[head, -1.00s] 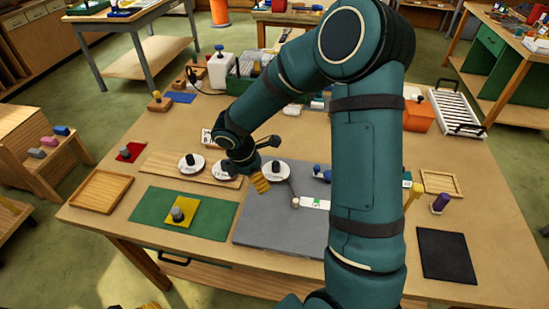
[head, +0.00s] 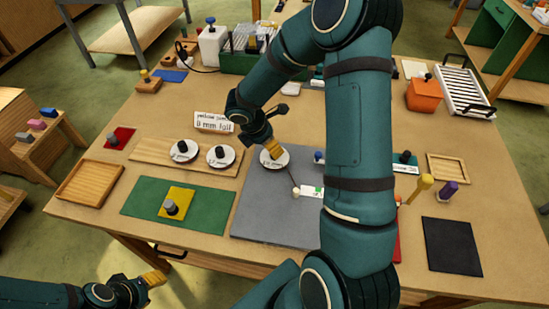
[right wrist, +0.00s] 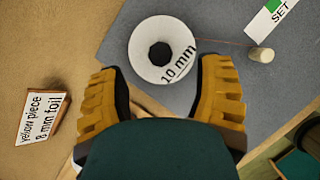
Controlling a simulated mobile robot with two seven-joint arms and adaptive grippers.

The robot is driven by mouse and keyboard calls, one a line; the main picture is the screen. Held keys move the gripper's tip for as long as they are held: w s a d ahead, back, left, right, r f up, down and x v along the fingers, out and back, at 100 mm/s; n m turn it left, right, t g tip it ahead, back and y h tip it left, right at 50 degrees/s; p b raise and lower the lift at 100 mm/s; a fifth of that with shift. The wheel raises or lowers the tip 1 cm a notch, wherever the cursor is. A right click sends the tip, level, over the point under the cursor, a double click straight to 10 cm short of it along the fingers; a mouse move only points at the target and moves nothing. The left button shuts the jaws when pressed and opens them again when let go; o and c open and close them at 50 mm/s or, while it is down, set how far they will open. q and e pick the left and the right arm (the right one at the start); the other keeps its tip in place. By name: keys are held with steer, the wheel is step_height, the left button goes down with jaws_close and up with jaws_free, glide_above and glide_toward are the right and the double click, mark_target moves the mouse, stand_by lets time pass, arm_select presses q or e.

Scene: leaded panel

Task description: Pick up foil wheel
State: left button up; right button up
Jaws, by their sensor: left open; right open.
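Three white foil wheels with black knobs are in the head view. The left wheel (head: 174,156) and the middle wheel (head: 213,163) sit on a wooden board (head: 150,152). The right wheel (head: 265,161) is at the back of the grey mat (head: 262,212). In the right wrist view this wheel (right wrist: 144,56) reads "10 mm". My right gripper (head: 262,135) is open and empty, just behind and above it in the head view. A sign (right wrist: 40,122) reads "yellow piece 8 mm foil". My left gripper (head: 153,278) is open at the lower left, off the table's front edge.
A green mat (head: 140,197) holds a yellow piece (head: 182,195) with a grey knob. A wooden tray (head: 90,183) is at the left and a black mat (head: 452,247) at the right. A white-tipped rod (right wrist: 262,55) lies near the 10 mm wheel.

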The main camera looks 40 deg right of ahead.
mark_target(268, 163)
steer(key=shift+x, duration=3)
steer(key=shift+a, duration=0.1)
jaws_close()
